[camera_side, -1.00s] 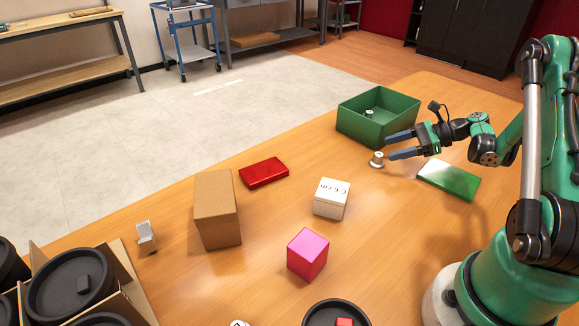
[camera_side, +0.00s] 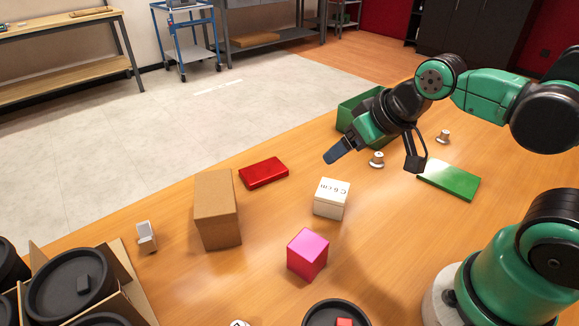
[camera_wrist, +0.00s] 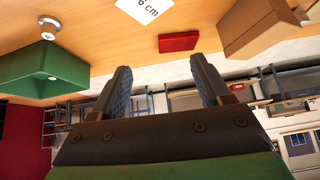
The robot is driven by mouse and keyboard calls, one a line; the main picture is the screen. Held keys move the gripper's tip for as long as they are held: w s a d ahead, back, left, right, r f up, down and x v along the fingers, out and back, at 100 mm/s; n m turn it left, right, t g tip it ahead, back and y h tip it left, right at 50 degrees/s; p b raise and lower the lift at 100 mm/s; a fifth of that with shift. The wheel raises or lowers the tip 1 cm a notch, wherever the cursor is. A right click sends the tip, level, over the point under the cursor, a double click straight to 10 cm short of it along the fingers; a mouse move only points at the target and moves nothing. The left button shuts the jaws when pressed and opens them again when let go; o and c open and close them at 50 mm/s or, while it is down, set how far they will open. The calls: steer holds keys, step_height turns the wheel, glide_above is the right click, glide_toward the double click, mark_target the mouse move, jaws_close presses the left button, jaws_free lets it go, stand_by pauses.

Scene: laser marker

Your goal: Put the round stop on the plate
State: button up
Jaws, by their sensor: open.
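A small round metal stop with a pale top (camera_side: 377,159) stands upright on the table, in front of the green bin. A similar small round piece (camera_side: 443,137) stands farther right, behind the plate. The flat green plate (camera_side: 449,181) lies bare on the table at the right. My gripper (camera_side: 338,155) is raised to the left of the nearer stop, apart from it. In the wrist view its two fingers (camera_wrist: 160,68) are open with nothing between them. One round stop (camera_wrist: 48,28) shows at the upper left there; the plate is not in that view.
The green bin (camera_side: 349,112) is partly hidden behind my arm; the wrist view shows a small piece inside it. A red box (camera_side: 263,172), cardboard box (camera_side: 215,210), white block (camera_side: 331,198) and pink cube (camera_side: 307,254) stand left and in front.

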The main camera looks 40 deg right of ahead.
steer(key=shift+o, duration=0.3)
steer(key=m+g, duration=0.4)
steer(key=g, duration=0.3)
glide_above(379, 154)
steer(key=f, duration=0.7)
steer(key=shift+w+a+f, duration=0.1)
steer(key=shift+a, duration=0.15)
steer(key=shift+d+f, duration=0.35)
steer(key=shift+f, duration=2.8)
jaws_close()
